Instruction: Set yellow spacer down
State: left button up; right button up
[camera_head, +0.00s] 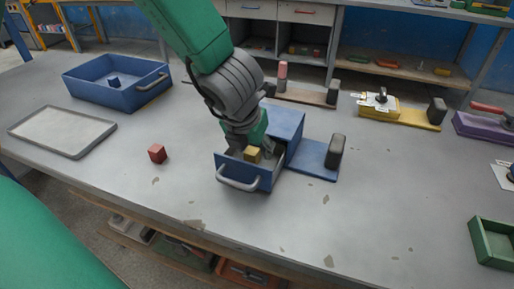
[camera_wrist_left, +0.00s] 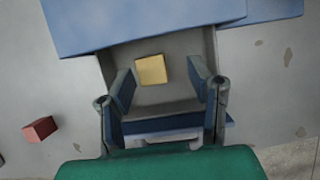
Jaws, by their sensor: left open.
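The yellow spacer (camera_head: 252,154) is a small block inside the pulled-out drawer (camera_head: 240,178) of a blue box (camera_head: 285,120). In the left wrist view the spacer (camera_wrist_left: 151,70) appears to lie on the grey drawer floor, near the box's front edge. My left gripper (camera_head: 249,150) points down into the drawer. In the left wrist view its fingers (camera_wrist_left: 161,74) stand apart on both sides of the spacer, with gaps visible. The fingertips partly overlap the drawer in the head view. My right gripper is not in view.
A red cube (camera_head: 157,154) lies left of the drawer. A grey tray (camera_head: 62,131) and a blue bin (camera_head: 117,90) stand farther left. A blue plate with a dark upright handle (camera_head: 336,151) adjoins the box's right side. The table front right of centre is clear.

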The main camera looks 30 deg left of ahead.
pick_arm(q)
jog(key=p+v, duration=0.3)
jog(key=v, duration=0.6)
jog(key=shift+s+r+p, duration=0.2)
jog(key=shift+r+p, duration=0.2)
jog(key=shift+a, duration=0.25)
